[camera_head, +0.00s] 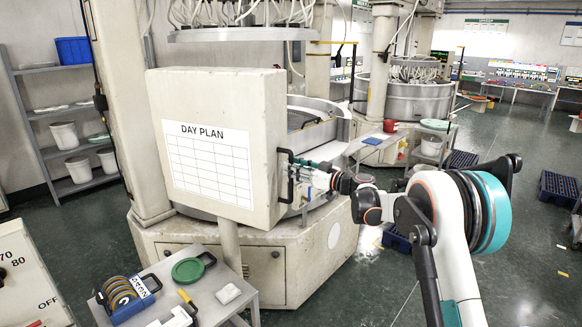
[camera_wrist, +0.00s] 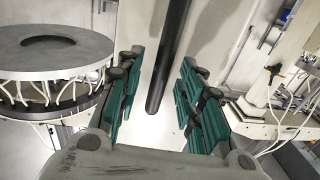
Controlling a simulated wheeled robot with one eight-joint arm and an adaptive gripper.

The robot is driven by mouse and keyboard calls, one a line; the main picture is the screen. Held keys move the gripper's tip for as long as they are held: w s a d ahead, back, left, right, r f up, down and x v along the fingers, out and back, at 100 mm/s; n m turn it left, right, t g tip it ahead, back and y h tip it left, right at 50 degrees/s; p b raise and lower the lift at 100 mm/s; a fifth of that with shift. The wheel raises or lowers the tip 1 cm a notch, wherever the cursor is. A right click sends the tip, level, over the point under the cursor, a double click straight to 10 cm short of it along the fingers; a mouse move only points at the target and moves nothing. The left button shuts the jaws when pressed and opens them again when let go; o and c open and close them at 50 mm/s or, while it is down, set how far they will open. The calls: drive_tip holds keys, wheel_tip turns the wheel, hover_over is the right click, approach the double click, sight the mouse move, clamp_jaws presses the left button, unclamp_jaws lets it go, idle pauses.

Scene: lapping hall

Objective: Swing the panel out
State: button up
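The panel (camera_head: 215,135) is a worn cream box-like cabinet door with a "DAY PLAN" sheet (camera_head: 208,162) on its broad face. A black bar handle (camera_head: 286,176) is on its narrow right side. My gripper (camera_head: 303,172) is at that side, close to the handle, with its fingers pointing left. In the wrist view, the handle (camera_wrist: 172,55) runs between the two green-padded fingers of my gripper (camera_wrist: 157,70). Gaps show on both sides of the bar, so the fingers are open and not clamped on it. How deep the bar sits between them is hard to tell.
A grey cart (camera_head: 228,303) with a green lid (camera_head: 187,271) and a blue rack of discs (camera_head: 125,297) stands below the panel. The round lapping machine (camera_head: 325,125) is behind the panel. Shelves (camera_head: 62,147) stand at left. Floor at right is mostly open.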

drive_tip(key=shift+x, duration=0.95)
clamp_jaws()
drive_tip(key=shift+s, duration=0.1)
